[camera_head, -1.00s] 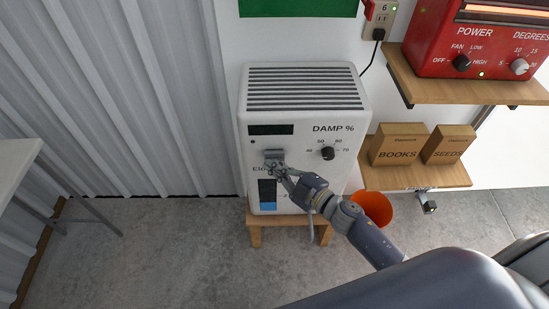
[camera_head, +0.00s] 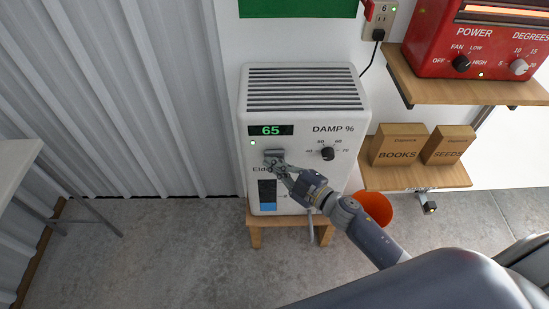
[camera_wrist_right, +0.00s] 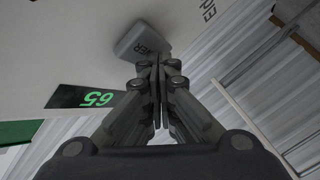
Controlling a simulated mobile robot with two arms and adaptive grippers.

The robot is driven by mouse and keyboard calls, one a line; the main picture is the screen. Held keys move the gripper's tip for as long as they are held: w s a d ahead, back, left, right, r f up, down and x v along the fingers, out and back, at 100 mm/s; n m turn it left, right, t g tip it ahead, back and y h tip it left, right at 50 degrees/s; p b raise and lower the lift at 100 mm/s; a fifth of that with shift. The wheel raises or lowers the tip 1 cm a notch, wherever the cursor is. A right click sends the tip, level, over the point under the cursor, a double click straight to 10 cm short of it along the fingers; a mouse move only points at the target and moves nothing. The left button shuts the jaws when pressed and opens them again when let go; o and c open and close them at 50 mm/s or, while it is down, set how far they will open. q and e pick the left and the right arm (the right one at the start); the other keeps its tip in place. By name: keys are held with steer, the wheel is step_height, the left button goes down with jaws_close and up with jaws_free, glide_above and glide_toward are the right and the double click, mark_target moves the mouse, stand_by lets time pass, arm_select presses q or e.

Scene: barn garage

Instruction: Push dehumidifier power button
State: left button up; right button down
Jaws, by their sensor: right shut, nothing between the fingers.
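The white dehumidifier (camera_head: 350,185) stands upright on a small wooden stool. Its display (camera_head: 271,130) is lit and reads 65 in green, and a small green light (camera_head: 253,143) glows below it. The grey power button (camera_head: 273,153) sits under the display. My right gripper (camera_head: 277,163) is shut and empty, its fingertips at the button's lower edge. In the right wrist view the shut fingertips (camera_wrist_right: 157,62) are at the grey button (camera_wrist_right: 142,38), which shows part of its lettering. I cannot tell whether they still touch. My left gripper is not in view.
A damp dial (camera_head: 328,153) is right of the button. An orange bucket (camera_head: 375,207) stands beside the stool (camera_head: 255,237). Shelves at right hold two boxes (camera_head: 398,148) and a red heater (camera_head: 480,45). The floor at left is clear up to a white table (camera_head: 17,165).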

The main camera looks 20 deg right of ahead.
steer(key=shift+w, duration=0.15)
stand_by(0.5)
steer(key=shift+w+d, duration=0.2)
steer(key=shift+w, duration=0.05)
steer(key=shift+r, duration=0.1)
steer(key=shift+s+a, duration=0.1)
steer(key=shift+s, duration=0.15)
stand_by(0.4)
steer(key=s+a+p, duration=0.1)
steer(key=s, duration=0.4)
steer(key=shift+s+a+p, duration=0.35)
steer(key=shift+s+p, duration=0.05)
